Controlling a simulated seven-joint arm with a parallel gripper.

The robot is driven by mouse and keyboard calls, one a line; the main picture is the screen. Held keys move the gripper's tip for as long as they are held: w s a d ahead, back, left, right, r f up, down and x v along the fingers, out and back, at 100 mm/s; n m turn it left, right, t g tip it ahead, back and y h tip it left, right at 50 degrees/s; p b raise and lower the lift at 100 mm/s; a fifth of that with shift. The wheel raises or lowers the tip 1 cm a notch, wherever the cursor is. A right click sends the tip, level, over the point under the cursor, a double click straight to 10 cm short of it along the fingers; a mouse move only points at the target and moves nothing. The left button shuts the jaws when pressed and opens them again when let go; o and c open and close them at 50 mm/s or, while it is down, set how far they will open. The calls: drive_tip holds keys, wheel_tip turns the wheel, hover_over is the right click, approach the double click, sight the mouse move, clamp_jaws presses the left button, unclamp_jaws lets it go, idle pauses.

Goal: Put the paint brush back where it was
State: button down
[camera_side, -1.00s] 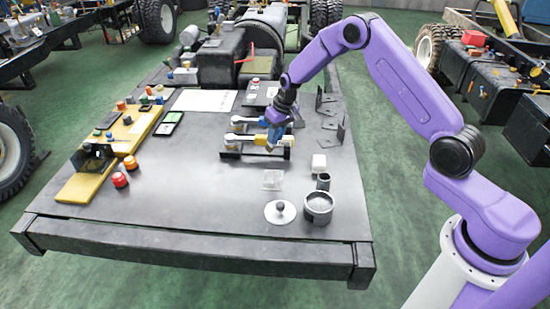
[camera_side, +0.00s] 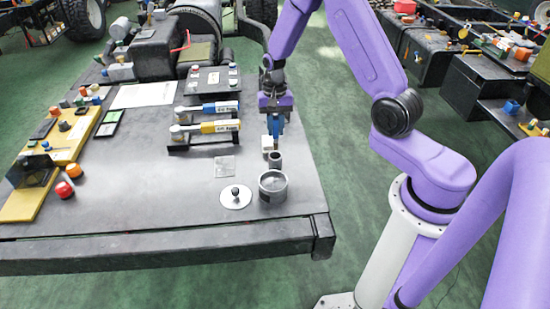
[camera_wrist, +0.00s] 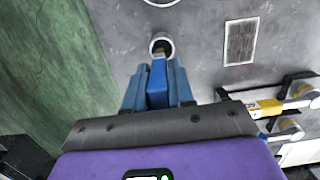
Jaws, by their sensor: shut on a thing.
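My gripper (camera_side: 275,128) points down above the right part of the bench, its blue fingers shut on a slim blue piece, which I take for the paint brush (camera_wrist: 157,84). In the wrist view the brush sits between the fingers (camera_wrist: 157,92), its paler end toward the small round cup (camera_wrist: 162,44). In the side view this small grey cup (camera_side: 275,160) stands just below the gripper. Something dark shows in the cup's mouth; I cannot tell whether the brush tip is inside or above it.
A larger metal tin (camera_side: 272,186) and a round lid with a knob (camera_side: 236,197) are in front. A rack holds blue-handled (camera_side: 213,108) and yellow-handled tools (camera_side: 213,128) to the left.

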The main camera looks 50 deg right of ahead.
sight(275, 147)
drive_tip(key=shift+f, duration=4.2)
drive_tip(key=c, duration=1)
unclamp_jaws()
drive_tip(key=shift+f, duration=0.15)
drive_tip(key=shift+o, duration=0.2)
